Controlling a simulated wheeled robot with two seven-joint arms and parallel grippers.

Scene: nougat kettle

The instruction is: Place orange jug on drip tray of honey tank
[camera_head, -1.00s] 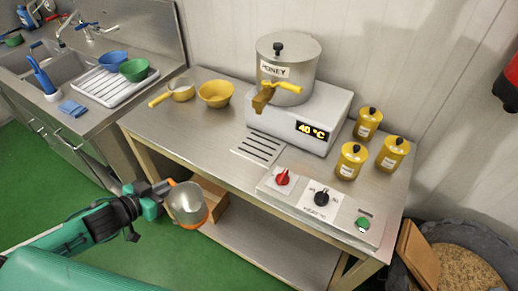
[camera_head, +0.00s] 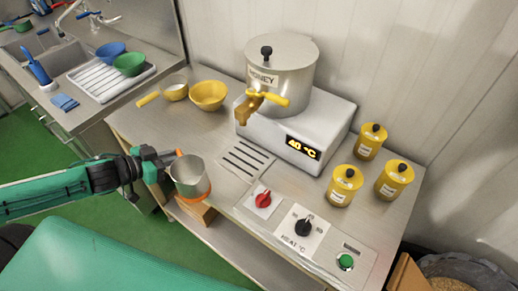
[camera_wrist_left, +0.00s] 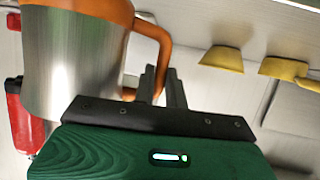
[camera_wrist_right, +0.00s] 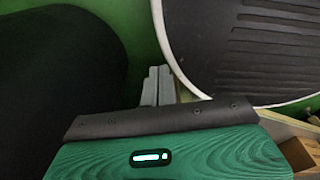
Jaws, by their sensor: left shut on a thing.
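The orange jug (camera_head: 188,174) is a metal cup with an orange base band and handle. My left gripper (camera_head: 172,160) is shut on its handle and holds it at the table's front left edge. The jug also shows in the left wrist view (camera_wrist_left: 75,60), left of the gripper fingers (camera_wrist_left: 163,82). The honey tank (camera_head: 283,75) stands on a white heater showing 40 °C, with a yellow tap. The slotted drip tray (camera_head: 246,160) lies in the tabletop below the tap, right of the jug. My right gripper (camera_wrist_right: 160,85) shows only in its wrist view, its fingers close together with nothing seen between them.
Knob panels, one with a red knob (camera_head: 263,199), lie right of the drip tray. Several yellow canisters (camera_head: 344,184) stand at the right. A yellow bowl (camera_head: 209,95) and a yellow-handled pan (camera_head: 176,91) stand at the back left. The tabletop between jug and tray is clear.

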